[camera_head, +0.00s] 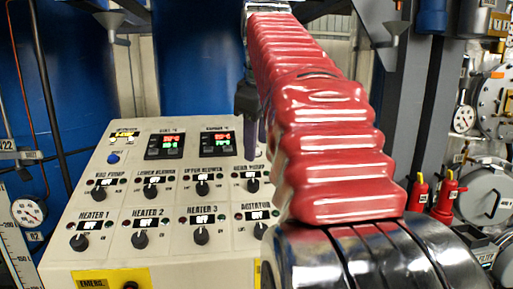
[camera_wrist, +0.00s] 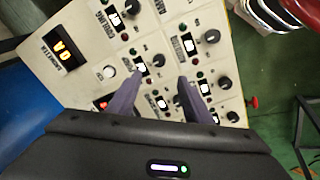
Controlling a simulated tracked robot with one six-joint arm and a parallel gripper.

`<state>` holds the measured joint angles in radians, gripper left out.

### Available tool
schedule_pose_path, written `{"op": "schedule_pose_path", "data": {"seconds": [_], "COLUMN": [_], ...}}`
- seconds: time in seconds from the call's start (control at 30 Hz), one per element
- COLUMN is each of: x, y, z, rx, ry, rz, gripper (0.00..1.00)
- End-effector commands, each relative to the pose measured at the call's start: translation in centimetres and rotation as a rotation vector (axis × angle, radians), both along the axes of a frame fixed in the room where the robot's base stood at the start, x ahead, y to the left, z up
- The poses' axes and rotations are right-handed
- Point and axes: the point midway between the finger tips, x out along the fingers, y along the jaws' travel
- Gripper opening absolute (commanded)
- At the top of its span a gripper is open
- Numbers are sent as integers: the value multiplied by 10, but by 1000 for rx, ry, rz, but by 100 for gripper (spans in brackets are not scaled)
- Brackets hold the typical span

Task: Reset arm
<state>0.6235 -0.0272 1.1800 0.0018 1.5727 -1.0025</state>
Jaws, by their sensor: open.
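My arm, in a red ribbed sleeve, stretches forward from the lower right of the head view. My gripper (camera_wrist: 160,78) shows in the wrist view as two grey-purple fingers held apart, with nothing between them. In the head view my gripper (camera_head: 250,140) hangs in front of the control panel's upper right part, partly hidden by my arm. The beige control panel (camera_head: 122,218) has black knobs and small displays, several reading OFF. It also fills much of the wrist view (camera_wrist: 85,85), behind the fingers. I cannot tell whether the fingers touch it.
Two red-and-green displays (camera_head: 165,146) top the panel, and a yellow EMERG. label (camera_head: 95,279) sits at its lower edge. A blue tank (camera_head: 195,60) stands behind. Two red extinguishers (camera_head: 445,198) and a round metal hatch (camera_head: 485,192) are at the right. A gauge (camera_head: 28,211) is at the left.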

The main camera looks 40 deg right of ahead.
Motion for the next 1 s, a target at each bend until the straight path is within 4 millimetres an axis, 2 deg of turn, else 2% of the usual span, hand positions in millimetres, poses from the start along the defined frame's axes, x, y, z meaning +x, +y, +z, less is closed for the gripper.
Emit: {"op": "schedule_pose_path", "data": {"seconds": [0.5, 0.63, 0.77, 1.0], "x": [0, 1, 2, 0], "y": [0, 7, 26, 83], "z": [0, -3, -14, -52], "rx": [0, 4, 21, 75], "ry": [0, -6, -20, -66], "rz": [0, -2, -17, -64], "gripper": [46, 46, 46, 46]}}
